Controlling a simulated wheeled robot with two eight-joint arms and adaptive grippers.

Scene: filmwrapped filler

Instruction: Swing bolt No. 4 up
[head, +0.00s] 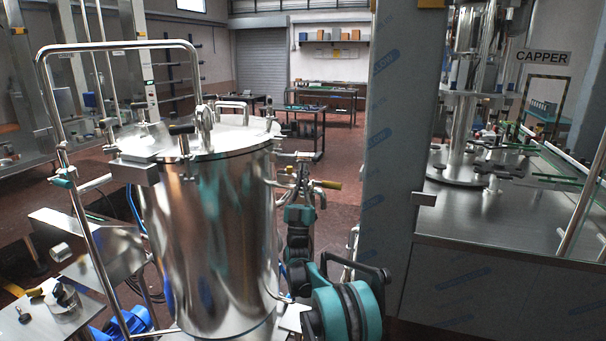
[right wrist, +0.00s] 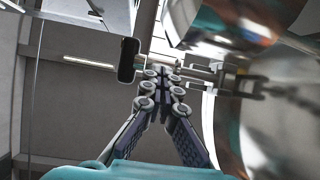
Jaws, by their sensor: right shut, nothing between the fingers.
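A steel vessel (head: 215,235) with a round lid (head: 205,140) stands left of centre in the head view. A swing bolt (head: 290,155) sticks out sideways from its right side near the rim; no number is readable. In the right wrist view this bolt's rod (right wrist: 195,69) runs from a black knob (right wrist: 127,61) at left to a clevis (right wrist: 246,86) on the vessel. My right gripper (right wrist: 161,76) is shut and empty, its tips overlapping the rod in the picture; contact cannot be told. It also shows beside the vessel in the head view (head: 300,172). My left gripper is out of view.
Other bolts with black knobs (head: 182,129) stand upright at the lid's rim. A bent steel rail (head: 95,47) rises at the vessel's left. A valve handle (head: 327,184) lies close right of my right gripper. A tall film-covered panel (head: 392,130) stands farther right.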

